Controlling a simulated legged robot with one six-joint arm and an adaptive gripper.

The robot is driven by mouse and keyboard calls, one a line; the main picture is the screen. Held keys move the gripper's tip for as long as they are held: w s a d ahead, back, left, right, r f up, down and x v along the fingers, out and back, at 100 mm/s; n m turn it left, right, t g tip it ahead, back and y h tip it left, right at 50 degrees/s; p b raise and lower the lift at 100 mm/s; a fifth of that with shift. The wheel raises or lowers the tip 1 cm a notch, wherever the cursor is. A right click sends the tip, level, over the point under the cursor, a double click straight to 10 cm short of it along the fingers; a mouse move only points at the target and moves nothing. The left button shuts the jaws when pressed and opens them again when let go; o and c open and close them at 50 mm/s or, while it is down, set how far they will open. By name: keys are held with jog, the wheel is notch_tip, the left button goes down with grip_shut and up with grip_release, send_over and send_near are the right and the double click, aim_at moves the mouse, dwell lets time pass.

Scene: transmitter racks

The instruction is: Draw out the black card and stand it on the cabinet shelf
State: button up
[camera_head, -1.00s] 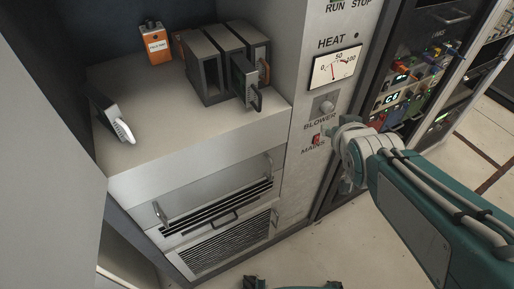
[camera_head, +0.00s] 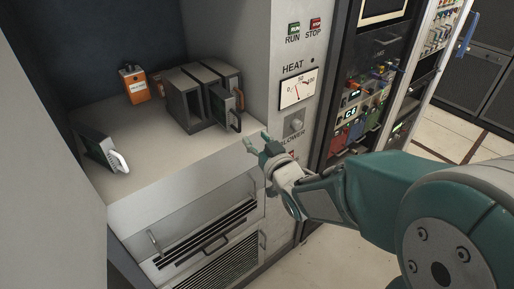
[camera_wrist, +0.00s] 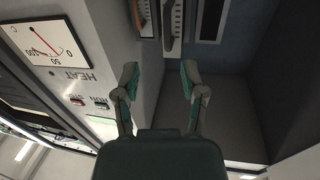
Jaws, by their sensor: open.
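A dark card (camera_head: 221,104) with a dark handle sticks part way out of a grey card rack (camera_head: 181,104) on the cabinet shelf (camera_head: 150,150). My gripper (camera_head: 258,143) is open and empty. In the head view it is below and to the right of the card, close to the shelf's front right corner and apart from the card. In the wrist view, my gripper's two fingers (camera_wrist: 158,75) are spread, with card fronts and handles (camera_wrist: 172,28) beyond them at the top. The rear of the card is hidden inside the rack.
Another dark card with a white handle (camera_head: 101,150) leans at the shelf's left. An orange box (camera_head: 134,84) stands at the back. The panel with the heat meter (camera_head: 298,90) rises on the right. The shelf's front middle is clear.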

aim_at(239, 125)
jog(key=x, duration=0.2)
jog(key=a+x, duration=0.1)
jog(key=x, duration=0.5)
jog(key=shift+s+a+f, duration=0.1)
jog(key=shift+s+a, duration=0.15)
jog(key=shift+s, duration=0.05)
jog(key=shift+w+d, duration=0.1)
jog(key=shift+d, duration=0.4)
jog(key=shift+a, duration=0.15)
grip_shut()
jog(key=shift+a, duration=0.15)
